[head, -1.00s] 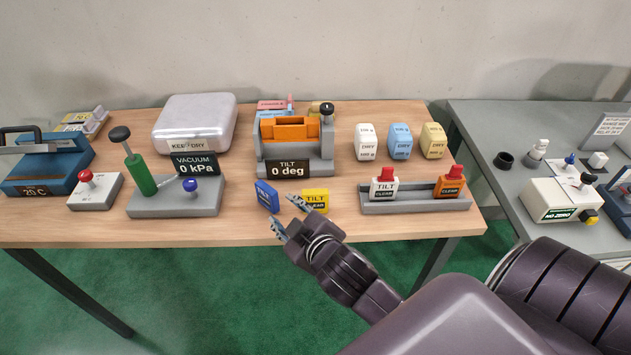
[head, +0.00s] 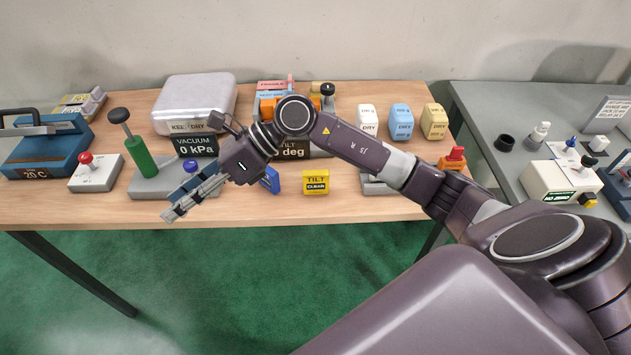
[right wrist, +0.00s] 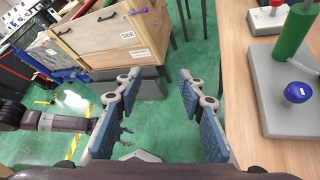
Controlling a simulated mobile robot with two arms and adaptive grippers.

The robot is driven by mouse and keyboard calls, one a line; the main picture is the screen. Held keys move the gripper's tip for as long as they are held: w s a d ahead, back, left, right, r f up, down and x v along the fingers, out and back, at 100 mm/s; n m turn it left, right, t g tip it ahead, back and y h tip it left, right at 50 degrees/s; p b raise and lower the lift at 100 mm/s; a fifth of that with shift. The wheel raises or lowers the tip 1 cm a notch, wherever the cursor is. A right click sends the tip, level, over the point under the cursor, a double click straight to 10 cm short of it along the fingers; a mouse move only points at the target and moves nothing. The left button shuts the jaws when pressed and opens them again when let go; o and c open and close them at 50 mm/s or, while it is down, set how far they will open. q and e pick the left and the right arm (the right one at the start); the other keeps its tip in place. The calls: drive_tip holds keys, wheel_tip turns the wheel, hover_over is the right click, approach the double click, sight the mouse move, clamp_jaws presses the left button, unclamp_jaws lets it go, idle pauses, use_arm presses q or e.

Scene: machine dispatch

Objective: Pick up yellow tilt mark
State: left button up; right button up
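The yellow tilt mark (head: 316,182) is a small yellow block labelled "TILT CLEAN". It stands near the front edge of the wooden table in the head view. A blue block (head: 270,180) is to its left, partly hidden by my right wrist. My right gripper (head: 184,206) is left of both blocks, over the table's front edge, pointing down-left. In the right wrist view its two blue-padded fingers (right wrist: 160,100) are spread apart with nothing between them. The yellow mark is not in the right wrist view.
The vacuum stand with its green cylinder (head: 143,158) and blue knob is close to my right gripper. My right arm covers much of the tilt device (head: 325,105) and the white tilt block. White, blue and yellow blocks (head: 402,122) stand behind. A grey table (head: 480,110) is at right.

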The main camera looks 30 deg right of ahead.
drive_tip(key=w+d+f+n+h, duration=0.15)
drive_tip(key=d+f+h, duration=0.4)
drive_tip(key=d, duration=0.55)
drive_tip(key=g+h, duration=0.2)
drive_tip(key=h, duration=0.5)
hover_over(314, 172)
drive_tip(key=shift+s+r+m, duration=0.1)
drive_tip(key=shift+r+m, duration=0.3)
drive_tip(key=shift+m, duration=0.05)
drive_tip(key=shift+d+f, duration=0.15)
drive_tip(key=shift+f, duration=0.15)
drive_tip(key=shift+f+p, duration=0.6)
drive_tip(key=shift+f, duration=0.3)
drive_tip(key=f+p, duration=0.1)
drive_tip(key=f, duration=0.1)
drive_tip(key=f+p, duration=0.1)
drive_tip(key=f, duration=0.1)
drive_tip(key=shift+a+f+p, duration=0.1)
drive_tip(key=shift+a+p, duration=0.15)
drive_tip(key=shift+p, duration=0.1)
drive_tip(key=shift+f, duration=0.55)
use_arm(q)
drive_tip(key=s+a+f, duration=0.1)
drive_tip(key=s+f, duration=0.1)
drive_tip(key=s, duration=0.7)
drive_tip(key=shift+s+a+g, duration=0.25)
drive_tip(key=shift+a+g, duration=0.05)
drive_tip(key=shift+a, duration=0.1)
use_arm(e)
clamp_jaws()
